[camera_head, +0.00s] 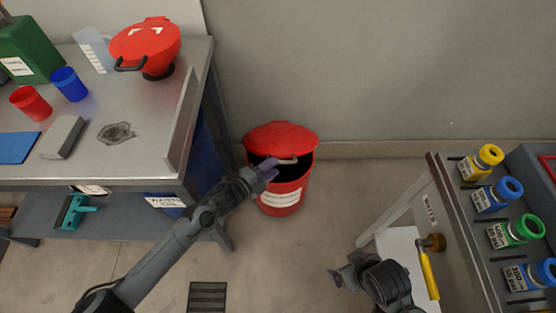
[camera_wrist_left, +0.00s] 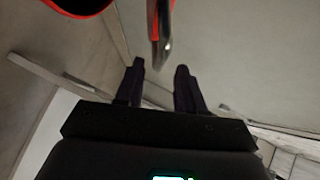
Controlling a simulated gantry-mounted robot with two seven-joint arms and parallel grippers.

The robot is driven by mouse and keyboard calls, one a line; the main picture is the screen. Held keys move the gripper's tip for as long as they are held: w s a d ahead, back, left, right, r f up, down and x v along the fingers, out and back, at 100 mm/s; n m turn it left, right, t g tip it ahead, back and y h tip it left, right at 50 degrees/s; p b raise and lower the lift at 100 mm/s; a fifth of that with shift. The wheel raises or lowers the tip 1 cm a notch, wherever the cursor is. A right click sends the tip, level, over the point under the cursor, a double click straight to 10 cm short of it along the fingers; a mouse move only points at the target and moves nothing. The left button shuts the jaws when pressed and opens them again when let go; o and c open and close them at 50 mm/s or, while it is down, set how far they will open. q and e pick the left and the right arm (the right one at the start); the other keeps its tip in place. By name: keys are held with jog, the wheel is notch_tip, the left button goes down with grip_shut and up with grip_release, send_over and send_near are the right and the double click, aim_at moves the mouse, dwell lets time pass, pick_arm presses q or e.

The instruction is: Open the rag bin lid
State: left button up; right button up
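The red rag bin (camera_head: 282,197) stands on the floor by the back wall. Its red lid (camera_head: 282,137) is tilted up, with the dark interior showing below it. A pale bar handle (camera_head: 286,161) sticks out at the lid's front. My left gripper (camera_head: 268,168) is beside the handle in the head view. In the left wrist view, its two dark fingers (camera_wrist_left: 160,75) are apart, with the handle bar (camera_wrist_left: 161,38) just beyond the gap between their tips. I cannot tell whether they touch it. My right gripper (camera_head: 339,276) is low in the head view, away from the bin; its fingers are unclear.
A metal workbench (camera_head: 150,153) stands left of the bin, holding a red lidded container (camera_head: 146,48), a red cup (camera_head: 30,103) and a blue cup (camera_head: 69,84). A rack with several coloured-cap bottles (camera_head: 503,231) is at right. A floor grate (camera_head: 207,297) lies in front.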

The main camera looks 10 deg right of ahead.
pick_arm(q)
jog(key=shift+p+v, duration=0.45)
jog(key=shift+v, duration=0.95)
jog(key=shift+c, duration=0.4)
